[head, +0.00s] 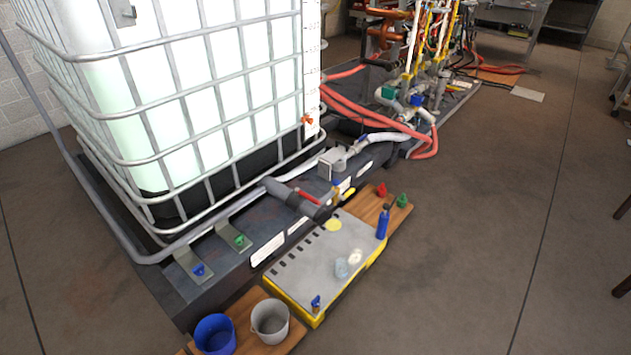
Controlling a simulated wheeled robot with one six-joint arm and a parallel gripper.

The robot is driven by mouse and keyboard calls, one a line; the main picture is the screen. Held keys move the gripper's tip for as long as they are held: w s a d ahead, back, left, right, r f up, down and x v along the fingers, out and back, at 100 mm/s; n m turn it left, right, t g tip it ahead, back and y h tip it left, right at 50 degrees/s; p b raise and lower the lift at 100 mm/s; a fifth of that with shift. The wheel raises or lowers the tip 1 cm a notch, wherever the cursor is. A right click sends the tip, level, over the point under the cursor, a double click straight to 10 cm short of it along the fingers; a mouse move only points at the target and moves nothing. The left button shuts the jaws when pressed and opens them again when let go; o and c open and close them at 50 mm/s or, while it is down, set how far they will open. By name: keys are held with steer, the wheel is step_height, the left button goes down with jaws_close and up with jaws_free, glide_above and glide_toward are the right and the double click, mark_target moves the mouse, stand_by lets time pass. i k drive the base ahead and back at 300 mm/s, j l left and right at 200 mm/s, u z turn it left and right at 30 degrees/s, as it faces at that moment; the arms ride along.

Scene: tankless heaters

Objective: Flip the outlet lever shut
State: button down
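A grey outlet pipe (283,193) with a dark end sticks out from the base of the white caged tank (215,90). A red lever (307,196) sits on top of this outlet and lies roughly along the pipe, angled down to the right. Whether the valve inside is open or shut cannot be seen. My gripper is not in view.
A grey-topped yellow case (305,258) lies below the outlet, with a blue bottle (382,222) at its far corner. A blue bucket (215,334) and a grey bucket (270,321) stand at the front. Pink hoses (385,115) run behind. The floor (470,220) at right is clear.

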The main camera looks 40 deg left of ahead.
mark_target(298, 192)
steer(key=i+u, duration=0.4)
steer(key=i+l+u, duration=0.15)
steer(key=u, duration=0.3)
steer(key=i+l+u, duration=0.25)
steer(key=u, duration=0.15)
steer(key=i+l+u, duration=0.6)
steer(key=u, duration=0.15)
steer(key=i+l+u, duration=0.15)
steer(key=l+u, duration=0.2)
